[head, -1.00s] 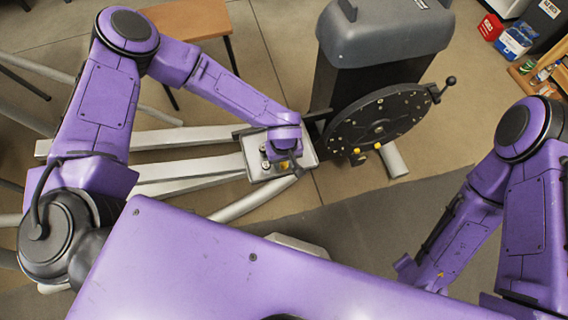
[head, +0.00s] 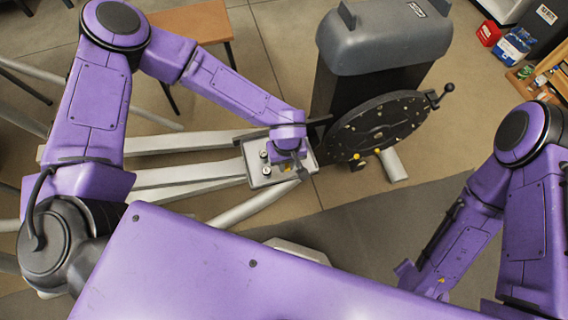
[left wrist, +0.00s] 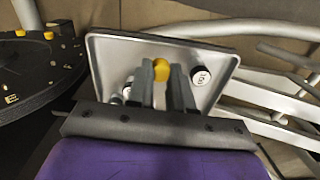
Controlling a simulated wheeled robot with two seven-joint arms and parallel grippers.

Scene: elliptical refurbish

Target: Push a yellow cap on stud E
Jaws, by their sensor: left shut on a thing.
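My left gripper (head: 297,168) is over the right part of a light grey tray (head: 258,178). In the left wrist view its two dark fingers (left wrist: 164,72) are shut on a yellow cap (left wrist: 161,69) over the tray (left wrist: 107,52). Whether the cap touches the tray floor I cannot tell. A black disc (head: 375,130) with a ring of studs stands right of the tray. The disc shows at the left of the left wrist view, with a letter E (left wrist: 11,99) near its rim and yellow caps (left wrist: 48,35) on it.
A white-topped cap (left wrist: 198,77) sits in the tray beside my fingers. Silver frame tubes (head: 190,180) run left of the tray. A grey-topped housing (head: 385,40) stands behind the disc, which has a crank handle (head: 446,90). A brown stool (head: 195,22) is at the back.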

